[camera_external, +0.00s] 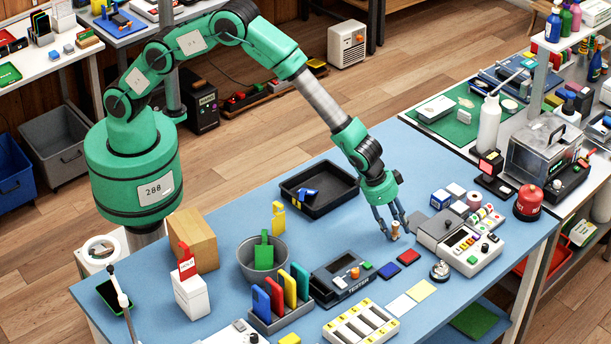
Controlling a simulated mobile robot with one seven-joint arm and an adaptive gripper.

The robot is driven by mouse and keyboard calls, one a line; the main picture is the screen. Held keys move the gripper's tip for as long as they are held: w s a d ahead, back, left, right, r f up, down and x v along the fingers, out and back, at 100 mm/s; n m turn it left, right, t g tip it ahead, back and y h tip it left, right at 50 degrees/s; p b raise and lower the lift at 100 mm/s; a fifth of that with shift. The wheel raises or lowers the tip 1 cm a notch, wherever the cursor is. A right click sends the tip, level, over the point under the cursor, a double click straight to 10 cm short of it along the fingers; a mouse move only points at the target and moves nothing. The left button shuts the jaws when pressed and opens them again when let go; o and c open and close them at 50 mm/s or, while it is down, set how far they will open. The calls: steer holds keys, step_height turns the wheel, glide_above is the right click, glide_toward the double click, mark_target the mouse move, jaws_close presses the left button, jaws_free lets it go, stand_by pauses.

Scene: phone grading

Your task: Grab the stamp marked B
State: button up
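A small wooden-coloured stamp (395,230) stands on the blue table, right of the middle. Any letter on it is too small to read, so I cannot tell whether it is the one marked B. My gripper (397,234) points down from above, with its dark fingertips low at the table on either side of the stamp. The fingers partly hide it. I cannot tell whether they touch it or leave a gap.
Red and blue pads (408,257) lie just in front of the gripper. A grey device with buttons (470,246) stands close on the right. A tester box (343,275) is to the left, and a black tray (318,205) lies behind. Bare blue table lies between tray and gripper.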

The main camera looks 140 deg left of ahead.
mark_target(396, 223)
steer(key=c, duration=0.9)
steer(key=shift+c, duration=0.2)
steer(key=shift+r, duration=0.85)
step_height(396, 223, up, 2)
steer(key=shift+r+p, duration=0.15)
steer(key=shift+p, duration=0.45)
steer(key=s+d, duration=0.3)
steer(key=s, duration=0.4)
steer(key=s+d+r, duration=0.1)
steer(key=s+d, duration=0.3)
steer(key=s, duration=0.3)
steer(key=shift+s+p, duration=0.15)
steer(key=shift+p, duration=0.3)
steer(key=shift+d, duration=0.1)
